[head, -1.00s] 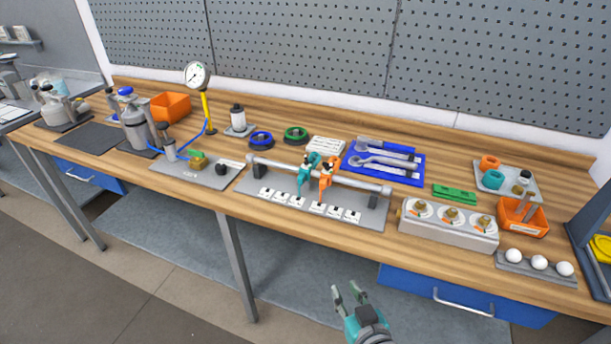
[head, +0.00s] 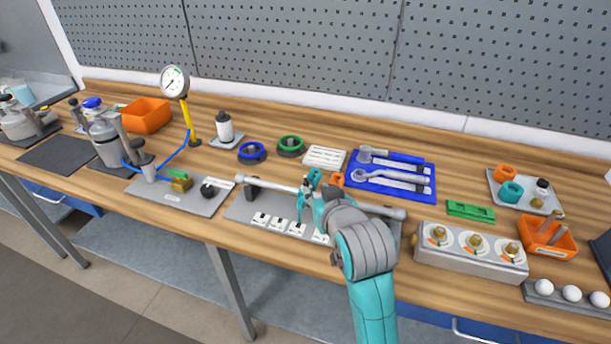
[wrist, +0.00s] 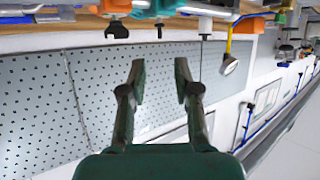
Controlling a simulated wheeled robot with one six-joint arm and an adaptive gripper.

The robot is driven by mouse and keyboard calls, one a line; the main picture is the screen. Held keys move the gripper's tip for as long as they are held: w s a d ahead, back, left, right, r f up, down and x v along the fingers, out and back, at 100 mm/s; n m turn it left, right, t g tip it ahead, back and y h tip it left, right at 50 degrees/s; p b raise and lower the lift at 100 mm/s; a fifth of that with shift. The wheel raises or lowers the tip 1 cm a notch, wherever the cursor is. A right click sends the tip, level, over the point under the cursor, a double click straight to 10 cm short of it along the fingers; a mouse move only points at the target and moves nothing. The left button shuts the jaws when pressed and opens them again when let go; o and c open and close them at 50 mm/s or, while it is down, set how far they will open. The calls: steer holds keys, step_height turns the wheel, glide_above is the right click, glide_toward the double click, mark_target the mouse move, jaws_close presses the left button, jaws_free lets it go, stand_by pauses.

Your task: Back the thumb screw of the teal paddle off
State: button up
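The teal paddle (head: 314,179) hangs on the grey horizontal shaft (head: 273,187) and is partly hidden by my arm in the head view. In the wrist view, which looks upside down, its teal body (wrist: 156,6) is at the top edge. A small dark screw (wrist: 159,30), apparently its thumb screw, points down from it. The orange paddle (head: 337,180) is just right of it; a wider black knob (wrist: 116,29) shows near it in the wrist view. My gripper (wrist: 160,72) is open and empty, its fingertips apart from the screw, which lies beyond the gap.
White labelled tiles (head: 269,222) line the shaft's base plate (head: 240,208). A blue tray with tools (head: 420,190) is behind on the right. The gauge (head: 174,82) stands on a yellow post at left. A dial box (head: 470,262) stands to the right.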

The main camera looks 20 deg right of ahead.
mark_target(307, 180)
steer(key=x, duration=0.9)
steer(key=shift+w+d+f, duration=0.1)
steer(key=shift+w+f, duration=0.05)
steer(key=shift+w, duration=0.05)
jaws_close()
